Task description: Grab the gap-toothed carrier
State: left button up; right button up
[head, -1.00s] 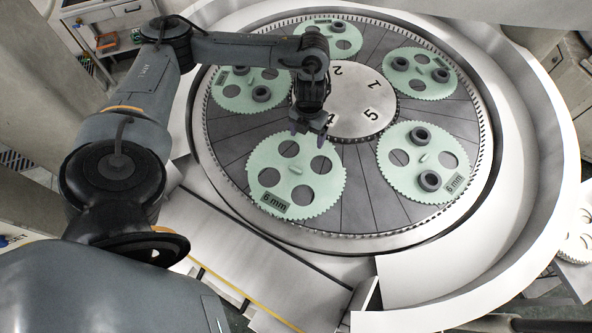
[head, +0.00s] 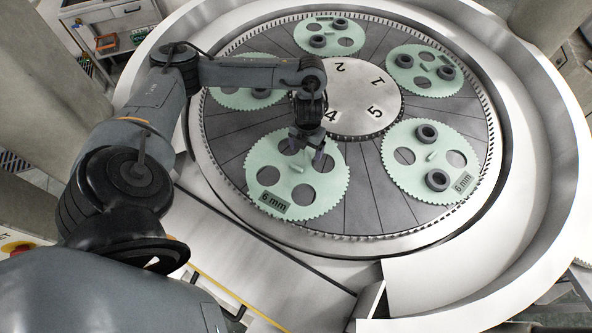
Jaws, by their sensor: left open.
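Several pale green toothed carriers lie on the dark round plate (head: 365,205) around a numbered centre disc (head: 352,98). The front-left carrier (head: 284,184) has round holes, a small central peg and a "6 mm" label; I see no dark rings in its visible holes. My left gripper (head: 306,152) is open and empty, pointing down over this carrier's back edge and hiding part of it. Whether it touches the carrier I cannot tell. The front-right carrier (head: 414,173) holds two dark rings. Which carrier has a gap in its teeth is too small to tell. My right gripper is out of view.
More carriers with dark rings lie at the back right (head: 425,88), the back (head: 330,29) and the left (head: 236,97), the last partly behind my left arm. A pale raised rim (head: 555,160) curves around the plate. A side cart (head: 118,40) stands at the back left.

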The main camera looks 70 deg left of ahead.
pick_arm(q)
jog(key=shift+f, duration=0.4)
jog(key=shift+f, duration=0.15)
jog(key=shift+c, duration=0.2)
grip_shut()
dwell(0.4)
